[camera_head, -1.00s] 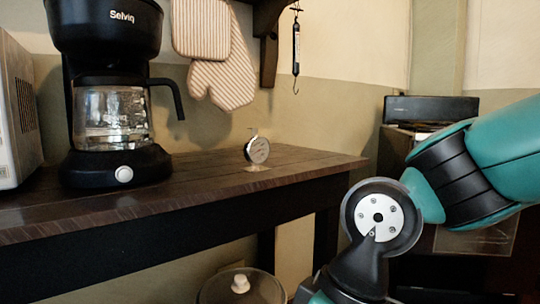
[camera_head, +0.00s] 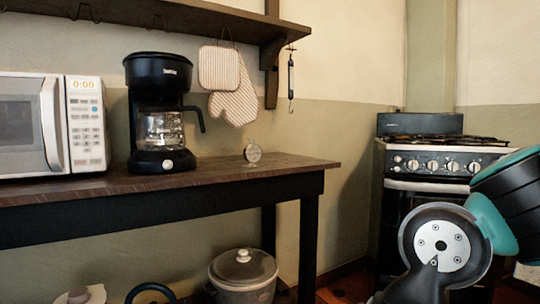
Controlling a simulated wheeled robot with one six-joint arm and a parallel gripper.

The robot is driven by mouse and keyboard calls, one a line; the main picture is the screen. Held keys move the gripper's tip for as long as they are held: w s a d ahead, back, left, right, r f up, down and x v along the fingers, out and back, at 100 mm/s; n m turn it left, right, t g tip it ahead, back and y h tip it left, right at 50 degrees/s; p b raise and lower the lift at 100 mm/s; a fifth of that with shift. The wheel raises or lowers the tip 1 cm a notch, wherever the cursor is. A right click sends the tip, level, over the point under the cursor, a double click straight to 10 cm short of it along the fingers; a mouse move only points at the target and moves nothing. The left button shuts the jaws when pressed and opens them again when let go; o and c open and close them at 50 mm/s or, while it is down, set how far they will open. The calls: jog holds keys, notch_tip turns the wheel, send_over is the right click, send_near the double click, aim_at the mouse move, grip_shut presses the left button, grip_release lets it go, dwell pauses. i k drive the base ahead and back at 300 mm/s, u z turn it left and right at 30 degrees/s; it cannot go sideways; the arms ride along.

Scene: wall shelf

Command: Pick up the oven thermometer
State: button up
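The oven thermometer (camera_head: 253,153) is a small round dial with a silvery rim. It stands upright on the dark wooden table (camera_head: 228,171), right of the coffee maker and towards the table's right end. Part of my arm shows at the lower right, well apart from the thermometer. My gripper is outside the picture.
A black coffee maker (camera_head: 160,113) and a white microwave (camera_head: 52,124) stand on the table to the left. Striped oven mitts (camera_head: 234,100) hang under the wall shelf (camera_head: 190,19). A stove (camera_head: 437,160) stands at the right. Pots (camera_head: 243,270) sit below the table.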

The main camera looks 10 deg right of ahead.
aim_at(252, 153)
jog(key=z, duration=0.65)
jog(key=i, duration=0.95)
jog(key=u, duration=0.1)
